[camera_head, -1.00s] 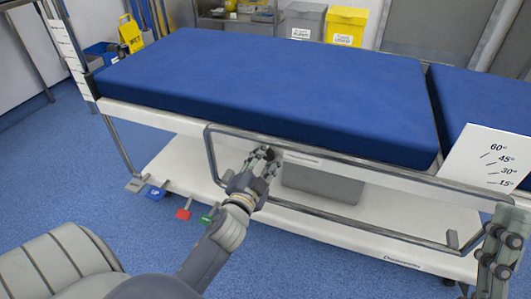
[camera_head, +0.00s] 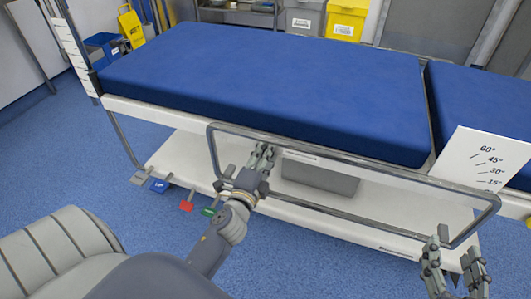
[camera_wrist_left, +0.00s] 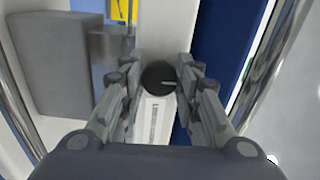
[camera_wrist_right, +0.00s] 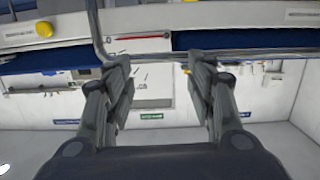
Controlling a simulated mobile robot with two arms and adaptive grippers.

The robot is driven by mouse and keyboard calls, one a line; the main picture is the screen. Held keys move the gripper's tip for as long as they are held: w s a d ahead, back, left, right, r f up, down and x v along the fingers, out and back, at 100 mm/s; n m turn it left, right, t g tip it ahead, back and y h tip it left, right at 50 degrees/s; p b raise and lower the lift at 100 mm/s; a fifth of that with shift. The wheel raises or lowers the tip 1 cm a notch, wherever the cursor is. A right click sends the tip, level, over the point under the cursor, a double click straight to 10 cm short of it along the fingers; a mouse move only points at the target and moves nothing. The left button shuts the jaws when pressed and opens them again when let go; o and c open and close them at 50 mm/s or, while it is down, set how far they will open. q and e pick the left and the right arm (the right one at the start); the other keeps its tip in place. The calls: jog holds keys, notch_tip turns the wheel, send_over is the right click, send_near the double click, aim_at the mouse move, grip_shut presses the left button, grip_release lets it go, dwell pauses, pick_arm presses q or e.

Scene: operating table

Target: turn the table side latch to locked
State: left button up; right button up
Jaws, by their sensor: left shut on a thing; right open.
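The table side latch, a round black knob (camera_wrist_left: 158,78) with a pale line on its face, sits on the table's white side frame above a labelled plate (camera_wrist_left: 155,118). My left gripper (camera_head: 263,152) is at this frame, inside the side rail outline. In the left wrist view my left gripper (camera_wrist_left: 158,76) has one finger on each side of the knob and is shut on it. In the head view the fingers hide the knob. My right gripper (camera_head: 453,262) is open and empty near the rail's lower right end; it also shows in the right wrist view (camera_wrist_right: 158,68).
The metal side rail (camera_head: 330,213) loops around my left gripper. The operating table has a blue mattress (camera_head: 265,85). An angle card (camera_head: 470,160) stands at right. Coloured pedals, including a red one (camera_head: 187,206), are low at left. Blue floor (camera_head: 60,160) at left is open.

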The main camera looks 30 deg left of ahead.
pick_arm(q)
jog(key=shift+f+m, duration=0.1)
jog(key=shift+m, duration=0.3)
pick_arm(e)
jog(key=shift+s+d+f+g, duration=0.15)
jog(key=shift+f+g, duration=0.25)
jog(key=shift+f, duration=0.2)
pick_arm(q)
jog(key=o, duration=1.1)
jog(key=shift+v, duration=3.8)
